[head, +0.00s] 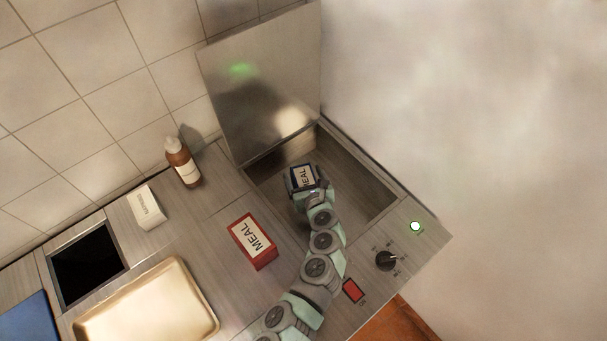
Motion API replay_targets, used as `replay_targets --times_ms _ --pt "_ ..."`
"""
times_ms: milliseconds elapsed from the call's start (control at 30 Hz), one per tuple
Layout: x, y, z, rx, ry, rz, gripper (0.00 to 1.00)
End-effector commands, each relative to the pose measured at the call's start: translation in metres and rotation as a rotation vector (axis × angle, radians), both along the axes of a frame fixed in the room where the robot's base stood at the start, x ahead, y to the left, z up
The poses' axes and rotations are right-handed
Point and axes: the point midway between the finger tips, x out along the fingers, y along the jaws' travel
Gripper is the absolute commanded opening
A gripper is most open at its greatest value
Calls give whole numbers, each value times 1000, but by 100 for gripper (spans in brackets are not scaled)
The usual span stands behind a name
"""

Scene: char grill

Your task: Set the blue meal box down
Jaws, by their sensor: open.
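The blue meal box (304,177), with a white label reading MEAL, shows in the head view in or over the sunken steel well (368,200). My arm reaches up from the bottom of the picture to it. My gripper (303,188) is at the box and its jaws are open. The fingers are mostly hidden, and I cannot tell whether they touch the box. I also cannot tell whether the box rests on the well's floor. The well's metal lid (262,90) stands raised behind it.
A red meal box (254,242) stands left of my arm. A brown bottle (182,163), a white box (146,207), a beige tray (150,308) and a dark square opening (87,264) are further left. A knob (386,260), green light (415,226) and red switch (353,291) line the front edge.

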Motion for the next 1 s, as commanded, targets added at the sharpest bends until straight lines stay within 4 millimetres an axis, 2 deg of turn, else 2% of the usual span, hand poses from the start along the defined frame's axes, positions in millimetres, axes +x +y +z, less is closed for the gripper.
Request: replay_targets --times_ms 133,500,700,1000 --pt "-1 0 14 -2 1 1 83" --pt "-67 -22 42 1 0 -5 83" --pt "-94 -31 53 1 -1 -3 83" --pt "-106 -34 57 0 0 0 83"
